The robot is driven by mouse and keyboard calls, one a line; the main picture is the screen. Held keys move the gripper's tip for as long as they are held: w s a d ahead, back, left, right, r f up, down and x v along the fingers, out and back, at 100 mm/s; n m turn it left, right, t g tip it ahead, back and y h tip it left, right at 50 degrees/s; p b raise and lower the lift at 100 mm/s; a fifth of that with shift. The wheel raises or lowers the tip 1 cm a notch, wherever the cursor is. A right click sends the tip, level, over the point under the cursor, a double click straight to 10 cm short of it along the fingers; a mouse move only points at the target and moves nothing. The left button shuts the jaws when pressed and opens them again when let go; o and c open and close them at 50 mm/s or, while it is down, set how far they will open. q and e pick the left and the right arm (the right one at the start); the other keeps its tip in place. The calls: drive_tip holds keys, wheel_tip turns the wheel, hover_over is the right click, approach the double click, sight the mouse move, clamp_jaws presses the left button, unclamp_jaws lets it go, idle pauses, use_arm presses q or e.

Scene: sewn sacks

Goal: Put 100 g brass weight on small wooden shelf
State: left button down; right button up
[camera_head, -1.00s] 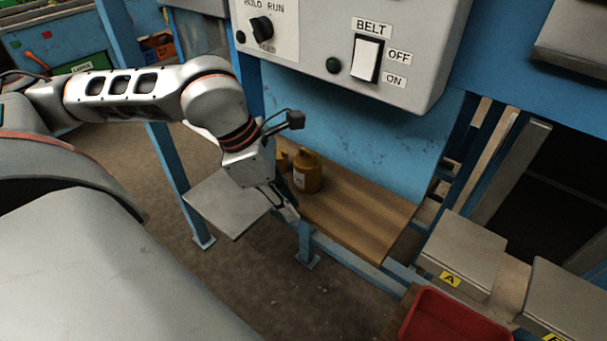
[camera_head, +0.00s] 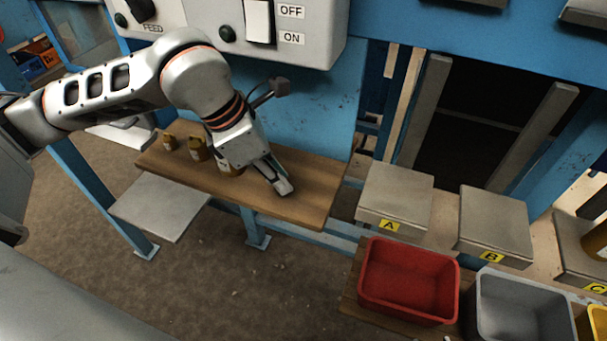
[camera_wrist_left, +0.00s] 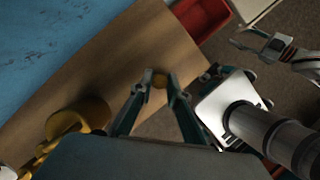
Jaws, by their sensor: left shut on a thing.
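The small wooden shelf (camera_head: 310,205) runs below the blue panel, and its bare wood also fills the middle of the left wrist view (camera_wrist_left: 125,65). My left gripper (camera_head: 283,187) is low over the shelf's right half, fingers pointing down. In the left wrist view its fingertips (camera_wrist_left: 159,84) are shut on a small brass weight (camera_wrist_left: 159,80). The head view hides this weight. I cannot tell whether it touches the wood. My right gripper (camera_wrist_left: 240,52) shows small at the right of the left wrist view; its finger opening is unclear.
Larger brass-coloured weights (camera_head: 198,149) stand on the shelf left of my left gripper; one shows in the left wrist view (camera_wrist_left: 82,115). A grey control box (camera_head: 300,45) hangs above. A red bin (camera_head: 408,285) and grey bin (camera_head: 520,305) stand right. The shelf's right end is clear.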

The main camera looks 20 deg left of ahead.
use_arm(q)
drive_tip(key=shift+w+d, duration=0.3)
drive_tip(key=shift+d, duration=0.2)
drive_tip(key=w+d, duration=0.2)
drive_tip(key=d, duration=0.1)
drive_tip(key=shift+w, duration=0.1)
drive_tip(key=shift+d+f, duration=0.1)
drive_tip(key=shift+f, duration=0.7)
drive_tip(key=c, duration=1.9)
unclamp_jaws()
drive_tip(key=shift+f, duration=0.1)
